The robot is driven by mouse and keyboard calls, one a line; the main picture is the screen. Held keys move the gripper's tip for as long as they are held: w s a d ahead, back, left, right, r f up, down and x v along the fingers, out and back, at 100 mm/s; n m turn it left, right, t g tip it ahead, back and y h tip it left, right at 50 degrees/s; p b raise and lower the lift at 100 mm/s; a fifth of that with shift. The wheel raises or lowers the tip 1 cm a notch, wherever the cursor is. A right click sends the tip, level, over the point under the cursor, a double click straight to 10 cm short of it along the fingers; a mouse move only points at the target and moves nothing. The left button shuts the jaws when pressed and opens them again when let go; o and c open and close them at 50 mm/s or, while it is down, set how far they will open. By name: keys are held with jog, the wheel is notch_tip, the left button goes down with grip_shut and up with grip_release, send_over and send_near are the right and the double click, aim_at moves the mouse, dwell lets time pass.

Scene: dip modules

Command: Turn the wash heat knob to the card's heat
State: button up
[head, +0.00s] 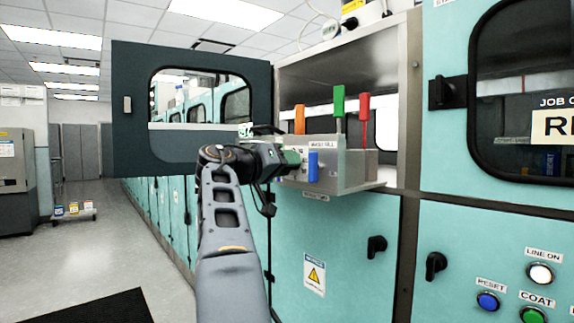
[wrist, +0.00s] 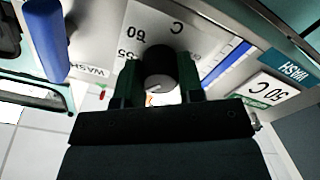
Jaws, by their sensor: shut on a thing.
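The wash heat knob (wrist: 161,60) is a black round knob on a pale panel in the wrist view. My gripper (wrist: 160,84) is shut on it, one dark green finger on each side. A short pale mark shows at the knob's lower edge; which number it points at I cannot tell. The dial numbers 60 and 55 and a C show upside down around it; others are hidden. The card (wrist: 278,90) reads WASH 50 C, upside down, at the right. In the head view my gripper (head: 290,158) is at the panel's left side and the knob is hidden.
A blue handle (head: 313,166) stands close to my gripper, under a WASH FILL label. Orange (head: 299,119), green (head: 338,103) and red (head: 363,107) upright handles rise from the unit. An open windowed door (head: 135,140) is at the left. The floor at left is mostly clear.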

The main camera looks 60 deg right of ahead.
jog(key=o, duration=0.9)
jog(key=p+v, duration=0.1)
jog(key=v, duration=1.2)
jog(key=shift+w+a, duration=0.1)
jog(key=shift+a, duration=0.25)
